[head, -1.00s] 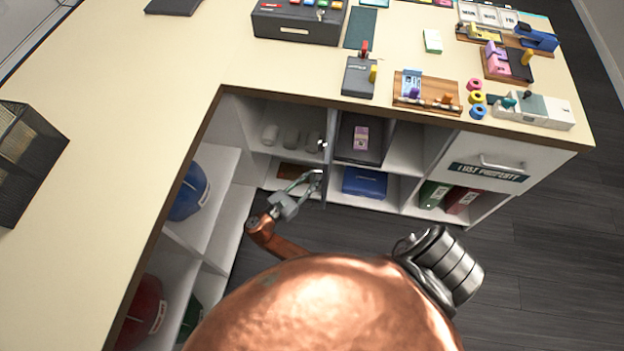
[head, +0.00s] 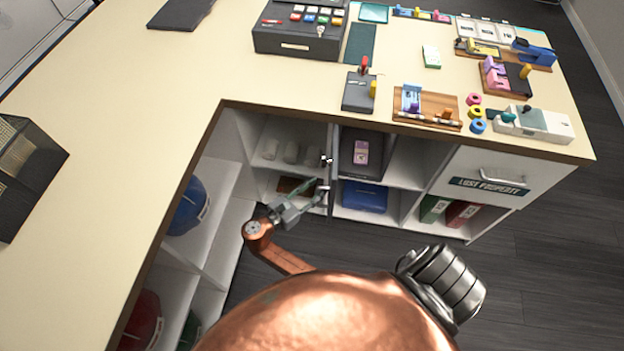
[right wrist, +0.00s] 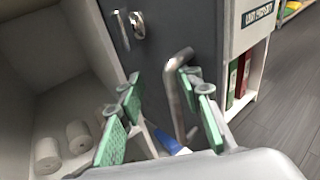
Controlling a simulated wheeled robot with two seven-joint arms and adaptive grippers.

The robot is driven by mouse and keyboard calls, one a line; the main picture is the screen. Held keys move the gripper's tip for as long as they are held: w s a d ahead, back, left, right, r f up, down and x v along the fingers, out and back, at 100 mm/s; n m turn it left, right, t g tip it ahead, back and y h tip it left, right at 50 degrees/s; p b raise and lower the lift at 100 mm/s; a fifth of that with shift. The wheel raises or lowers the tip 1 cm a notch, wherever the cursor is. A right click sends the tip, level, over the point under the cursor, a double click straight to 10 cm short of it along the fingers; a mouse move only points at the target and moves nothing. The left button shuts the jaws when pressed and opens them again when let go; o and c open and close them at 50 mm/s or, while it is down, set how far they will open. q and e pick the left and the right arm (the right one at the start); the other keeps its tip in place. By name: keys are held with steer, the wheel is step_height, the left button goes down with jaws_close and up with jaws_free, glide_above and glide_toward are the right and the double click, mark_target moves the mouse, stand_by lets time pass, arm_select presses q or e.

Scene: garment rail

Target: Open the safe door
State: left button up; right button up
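The safe door (head: 331,170) is a dark grey panel. It stands swung out from the safe (head: 361,177), seen nearly edge-on in the head view. A purple item (head: 361,152) shows inside the safe. In the right wrist view the door face (right wrist: 205,30) carries a bent metal bar handle (right wrist: 173,85) and a small metal knob (right wrist: 137,22). My right gripper (head: 312,198) is beside the door's left face at the handle. Its green-padded fingers (right wrist: 158,115) are apart, with the handle between them, nearer the right finger; contact is unclear. My left gripper is out of view.
White rolls (right wrist: 62,145) lie in the shelf left of the door. A blue case (head: 364,197) sits below the safe. A lost property drawer (head: 490,180) and binders (head: 448,211) are to the right. The counter (head: 280,82) overhangs the shelves; floor in front is clear.

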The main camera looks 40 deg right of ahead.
step_height(320, 180, up, 6)
steer(key=w+h, duration=0.1)
steer(key=shift+a+r+t+h, duration=0.2)
steer(key=shift+t+h, duration=0.2)
steer(key=shift+w, duration=0.1)
step_height(320, 180, down, 5)
steer(key=s+y, duration=0.1)
steer(key=y, duration=0.1)
steer(key=w+a+f+b, duration=0.1)
steer(key=w+a, duration=0.2)
steer(key=a, duration=0.4)
steer(key=shift+w+a+g+b, duration=0.35)
steer(key=shift+g, duration=0.05)
steer(key=shift+p, duration=0.45)
steer(key=shift+c, duration=0.3)
